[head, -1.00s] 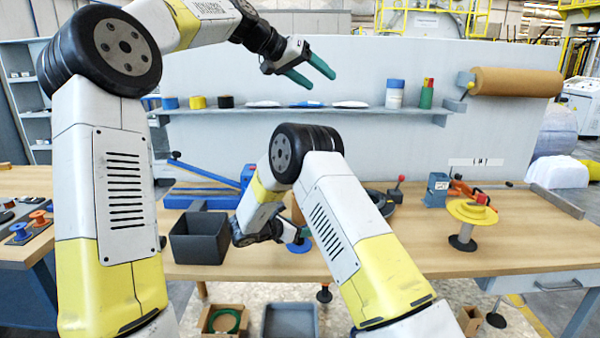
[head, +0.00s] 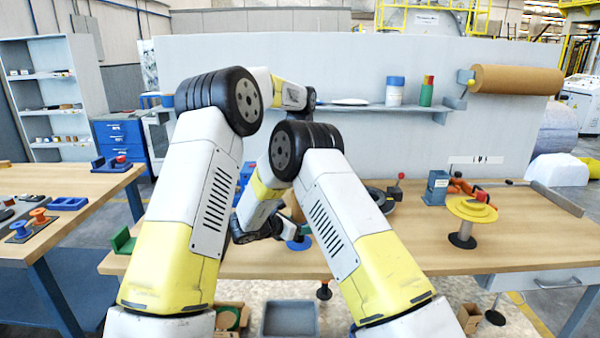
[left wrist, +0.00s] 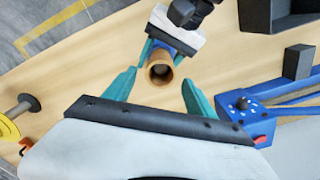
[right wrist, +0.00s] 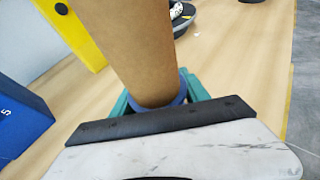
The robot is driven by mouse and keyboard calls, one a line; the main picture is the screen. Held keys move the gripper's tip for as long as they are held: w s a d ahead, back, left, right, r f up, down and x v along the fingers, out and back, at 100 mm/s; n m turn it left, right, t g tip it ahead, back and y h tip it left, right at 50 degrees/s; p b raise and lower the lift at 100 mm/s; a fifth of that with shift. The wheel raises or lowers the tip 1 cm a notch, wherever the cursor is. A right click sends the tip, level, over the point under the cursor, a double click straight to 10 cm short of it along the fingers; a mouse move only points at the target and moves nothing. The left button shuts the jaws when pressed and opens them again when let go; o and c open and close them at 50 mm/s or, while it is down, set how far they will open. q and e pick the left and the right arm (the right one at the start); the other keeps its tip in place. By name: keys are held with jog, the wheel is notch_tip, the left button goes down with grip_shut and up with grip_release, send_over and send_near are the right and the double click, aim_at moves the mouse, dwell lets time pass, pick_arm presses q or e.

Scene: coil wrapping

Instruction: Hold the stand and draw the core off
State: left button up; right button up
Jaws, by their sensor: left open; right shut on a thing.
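The brown cardboard core (right wrist: 135,45) stands upright in the blue collar of the stand (right wrist: 182,92) in the right wrist view. The stand's blue base (head: 300,244) shows low in the head view, with the core (head: 297,211) mostly hidden by my right arm. My right gripper (left wrist: 163,55) is shut on the stand at the foot of the core. My left gripper (left wrist: 160,76) is open above the core. Its teal fingers lie either side of the core's open top (left wrist: 159,72), with gaps showing. In the head view my left gripper is hidden behind the arms.
A dark bin (left wrist: 280,22) and a blue device (left wrist: 240,103) stand near the core. A yellow disc on a stand (head: 471,209) is at the right of the bench (head: 400,255). A shelf (head: 380,108) runs along the back panel.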

pick_arm(q)
notch_tip(320, 180, down, 8)
jog(key=shift+r, duration=0.2)
grip_shut()
jog(key=c, duration=0.9)
grip_release()
jog(key=shift+c, duration=0.2)
grip_shut()
jog(key=shift+r, duration=0.1)
